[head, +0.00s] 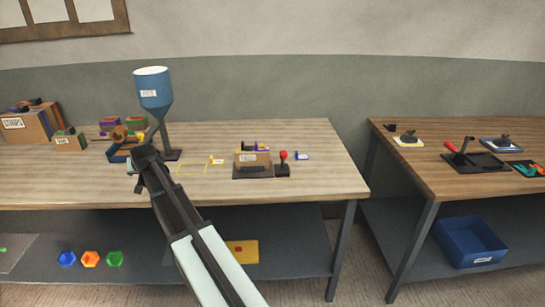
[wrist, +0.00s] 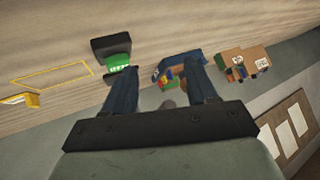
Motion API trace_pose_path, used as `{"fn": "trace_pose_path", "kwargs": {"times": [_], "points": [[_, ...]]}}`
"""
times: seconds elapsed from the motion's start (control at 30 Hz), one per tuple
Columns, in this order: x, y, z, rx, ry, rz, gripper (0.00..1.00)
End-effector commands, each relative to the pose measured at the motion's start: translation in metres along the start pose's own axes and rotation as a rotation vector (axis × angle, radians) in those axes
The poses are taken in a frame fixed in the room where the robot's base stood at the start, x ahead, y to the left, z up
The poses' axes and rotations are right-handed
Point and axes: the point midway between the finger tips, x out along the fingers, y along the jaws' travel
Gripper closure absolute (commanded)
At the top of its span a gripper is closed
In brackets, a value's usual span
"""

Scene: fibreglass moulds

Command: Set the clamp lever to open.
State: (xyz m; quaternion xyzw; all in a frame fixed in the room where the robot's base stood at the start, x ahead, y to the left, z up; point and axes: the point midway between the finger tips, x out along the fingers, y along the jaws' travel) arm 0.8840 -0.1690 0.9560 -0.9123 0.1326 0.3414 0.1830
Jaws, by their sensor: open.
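Two red-handled levers show in the head view, and I cannot read which is the clamp lever. One red-knobbed lever (head: 283,156) stands upright on a small black base beside a cardboard box, right of centre on the left bench. Another lever with a red grip (head: 451,146) tilts left from a black plate (head: 486,162) on the right bench. My gripper (head: 141,155) is over the left bench, well left of both levers. In the wrist view my gripper (wrist: 158,66) has its fingers apart and empty. Neither lever shows in the wrist view.
A blue hopper (head: 153,90) on a dark stand rises right behind my gripper. A blue and orange device (head: 120,152) lies close to its left. A yellow outline (head: 192,169) and the cardboard box (head: 250,160) lie between my gripper and the nearer lever. A gap separates the benches.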

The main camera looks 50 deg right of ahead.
Motion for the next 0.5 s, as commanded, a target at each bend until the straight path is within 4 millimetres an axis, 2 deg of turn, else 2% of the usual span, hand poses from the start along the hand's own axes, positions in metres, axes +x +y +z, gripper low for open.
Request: {"fn": "trace_pose_path", "kwargs": {"times": [0.03,0.1,0.27,0.5], "points": [[-0.009,0.028,-0.011,0.009,-0.008,0.029,0.43],[-0.021,0.061,-0.022,0.014,-0.026,0.065,0.43],[-0.054,0.136,-0.042,0.032,-0.072,0.145,0.43],[-0.116,0.244,-0.059,0.067,-0.149,0.251,0.43]]}}
